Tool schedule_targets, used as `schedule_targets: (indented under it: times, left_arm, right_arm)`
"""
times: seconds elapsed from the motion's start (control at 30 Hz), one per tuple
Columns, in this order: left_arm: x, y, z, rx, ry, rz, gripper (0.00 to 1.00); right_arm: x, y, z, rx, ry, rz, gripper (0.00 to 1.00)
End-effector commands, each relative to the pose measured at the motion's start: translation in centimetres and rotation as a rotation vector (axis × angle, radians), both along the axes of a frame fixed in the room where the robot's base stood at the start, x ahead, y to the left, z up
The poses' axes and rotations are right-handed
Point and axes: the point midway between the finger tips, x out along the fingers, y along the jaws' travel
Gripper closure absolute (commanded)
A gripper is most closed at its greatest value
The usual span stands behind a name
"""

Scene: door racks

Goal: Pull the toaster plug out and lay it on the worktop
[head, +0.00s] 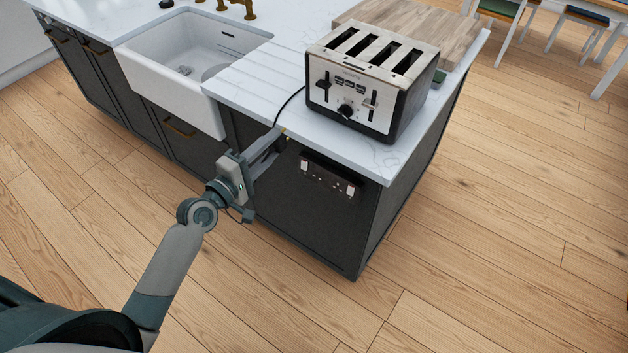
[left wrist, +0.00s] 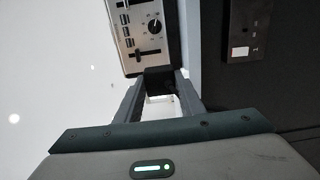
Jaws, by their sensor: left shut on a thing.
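The toaster (head: 372,80), silver and black with several slots, stands on the white worktop (head: 262,72) near its front corner. Its controls also show in the left wrist view (left wrist: 148,28). A thin black cord (head: 290,101) runs from the toaster down to my left gripper (head: 279,140). The gripper is shut on the black plug (left wrist: 158,80) at the worktop's front edge, left of the toaster. In the head view the fingers mostly hide the plug. The black socket panel (head: 328,175) is on the island's front, to the right of and apart from the gripper. My right gripper is out of view.
A white sink (head: 188,62) is set into the island on the left, with brass taps behind. A wooden board (head: 425,32) lies behind the toaster. The ribbed worktop between sink and toaster is clear. Chairs stand at the far right.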

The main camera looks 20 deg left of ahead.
Motion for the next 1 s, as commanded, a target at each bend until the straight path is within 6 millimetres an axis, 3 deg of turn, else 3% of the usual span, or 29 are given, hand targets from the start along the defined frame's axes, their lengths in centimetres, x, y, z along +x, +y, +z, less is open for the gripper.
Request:
schedule_targets:
  times: [1.0]
  left_arm:
    - [2.3,6.4,-0.2,0.004,-0.001,0.001,1.00]
  right_arm:
    - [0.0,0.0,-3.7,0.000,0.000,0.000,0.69]
